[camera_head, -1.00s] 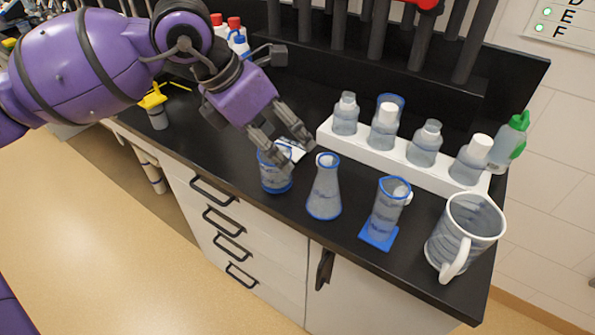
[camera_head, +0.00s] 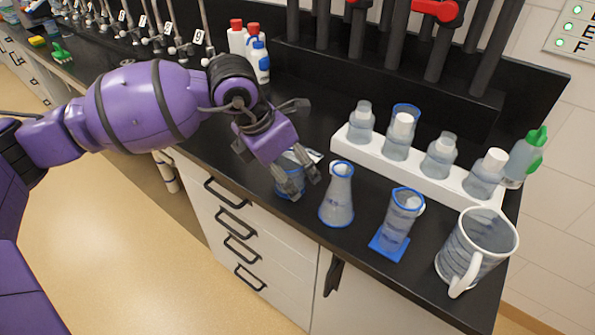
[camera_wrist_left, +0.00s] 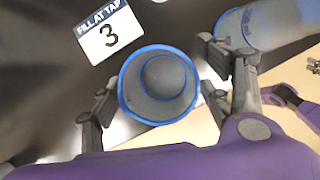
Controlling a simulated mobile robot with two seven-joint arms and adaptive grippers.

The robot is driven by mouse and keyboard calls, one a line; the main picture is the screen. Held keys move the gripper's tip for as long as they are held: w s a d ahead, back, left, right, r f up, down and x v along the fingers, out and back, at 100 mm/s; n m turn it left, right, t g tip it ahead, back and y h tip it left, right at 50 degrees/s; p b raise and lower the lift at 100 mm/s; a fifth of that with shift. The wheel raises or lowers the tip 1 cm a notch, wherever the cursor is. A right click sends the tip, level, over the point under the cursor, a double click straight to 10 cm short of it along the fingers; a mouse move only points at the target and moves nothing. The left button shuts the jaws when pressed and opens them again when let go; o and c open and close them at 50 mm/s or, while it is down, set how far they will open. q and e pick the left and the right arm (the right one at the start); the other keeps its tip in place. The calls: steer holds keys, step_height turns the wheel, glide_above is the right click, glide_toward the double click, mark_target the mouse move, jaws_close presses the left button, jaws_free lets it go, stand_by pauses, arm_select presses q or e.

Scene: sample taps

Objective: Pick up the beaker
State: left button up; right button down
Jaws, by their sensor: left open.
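The beaker (camera_head: 281,189) is a clear, greyish cup with a blue rim, standing on the black bench near its front edge. In the head view my left gripper's fingers hide much of it. In the left wrist view I look down into the beaker (camera_wrist_left: 158,85), and its round blue rim shows whole. My left gripper (camera_head: 302,181) is open and low over the beaker, pointing down. In the left wrist view its fingers (camera_wrist_left: 157,92) are on either side of the rim; I cannot tell whether they touch it.
A conical flask (camera_head: 337,196) stands close to the right of the beaker. A measuring cylinder (camera_head: 400,222) and a jug (camera_head: 480,243) stand further right. A white rack (camera_head: 413,160) of bottles is behind. A "FILL AT TAP 3" card (camera_wrist_left: 107,28) lies beside the beaker.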

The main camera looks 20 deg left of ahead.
mark_target(287, 157)
arm_select(q)
steer(key=shift+c, duration=0.3)
steer(key=c, duration=0.8)
steer(key=shift+c, duration=1)
steer(key=shift+r, duration=0.1)
steer(key=shift+r, duration=0.45)
steer(key=shift+w+b+v, duration=0.2)
steer(key=shift+b+v, duration=0.15)
steer(key=shift+v, duration=0.9)
steer(key=s+a+r, duration=0.5)
steer(key=s+r, duration=0.4)
steer(key=s, duration=0.3)
steer(key=shift+s+r, duration=0.25)
steer(key=shift+r, duration=0.05)
